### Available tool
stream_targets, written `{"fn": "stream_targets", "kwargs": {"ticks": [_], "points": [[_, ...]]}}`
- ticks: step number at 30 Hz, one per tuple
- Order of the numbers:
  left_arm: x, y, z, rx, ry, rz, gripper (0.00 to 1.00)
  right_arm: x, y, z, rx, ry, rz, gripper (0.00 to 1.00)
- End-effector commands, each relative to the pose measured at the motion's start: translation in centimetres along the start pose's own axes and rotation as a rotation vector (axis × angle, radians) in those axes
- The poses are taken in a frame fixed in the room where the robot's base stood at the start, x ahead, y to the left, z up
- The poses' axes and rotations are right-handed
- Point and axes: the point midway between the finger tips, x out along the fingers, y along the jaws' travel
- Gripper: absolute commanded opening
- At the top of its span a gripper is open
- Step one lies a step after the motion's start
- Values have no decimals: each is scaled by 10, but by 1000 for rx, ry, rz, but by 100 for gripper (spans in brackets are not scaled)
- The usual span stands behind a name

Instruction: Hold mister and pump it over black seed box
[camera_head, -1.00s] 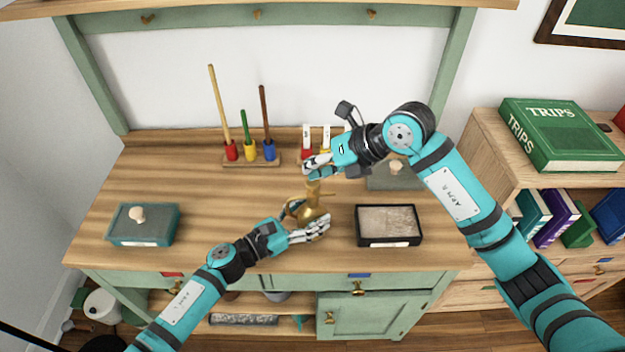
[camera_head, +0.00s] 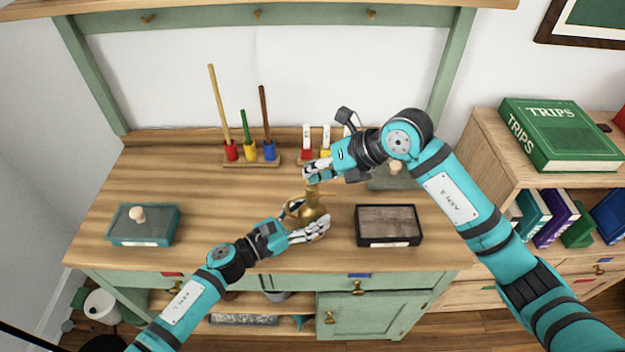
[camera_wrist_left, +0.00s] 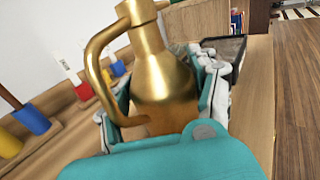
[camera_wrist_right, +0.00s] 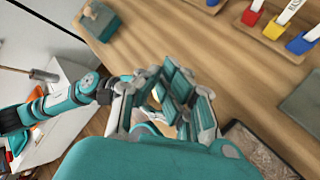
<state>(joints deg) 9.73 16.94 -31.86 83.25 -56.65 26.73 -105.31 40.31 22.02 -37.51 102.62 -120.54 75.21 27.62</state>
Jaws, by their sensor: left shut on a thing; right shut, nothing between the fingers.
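The brass mister (camera_head: 309,205) stands upright over the wooden counter, left of the black seed box. In the left wrist view the mister (camera_wrist_left: 165,85) fills the middle, its curved handle on the left. My left gripper (camera_head: 316,229) is shut on the mister's lower body. My right gripper (camera_head: 313,170) is shut and empty at the mister's top, its fingers partly hiding that top. The right wrist view shows my right gripper (camera_wrist_right: 170,105) with curled fingers. The black seed box (camera_head: 389,225) lies at the right front of the counter, with a brownish inside and a pale label in front.
A teal lidded box (camera_head: 144,224) sits at the left front. Colored holders with upright rods (camera_head: 249,150) stand at the back, with label stakes (camera_head: 308,140) beside them. A grey-green knobbed lid (camera_head: 392,182) lies behind the seed box. A shelf with books (camera_head: 560,135) is at the right.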

Motion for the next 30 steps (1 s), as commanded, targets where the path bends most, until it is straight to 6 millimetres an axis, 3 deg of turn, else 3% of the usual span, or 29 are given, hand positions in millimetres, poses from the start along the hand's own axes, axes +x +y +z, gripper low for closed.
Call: {"fn": "stream_targets", "kwargs": {"ticks": [20, 30], "points": [[0, 0, 0, 1, 0, 0, 15, 4, -3, -4, 1, 3, -1, 0], [0, 0, 0, 1, 0, 0, 15, -4, 3, 3, -1, 2, 0, 0]]}}
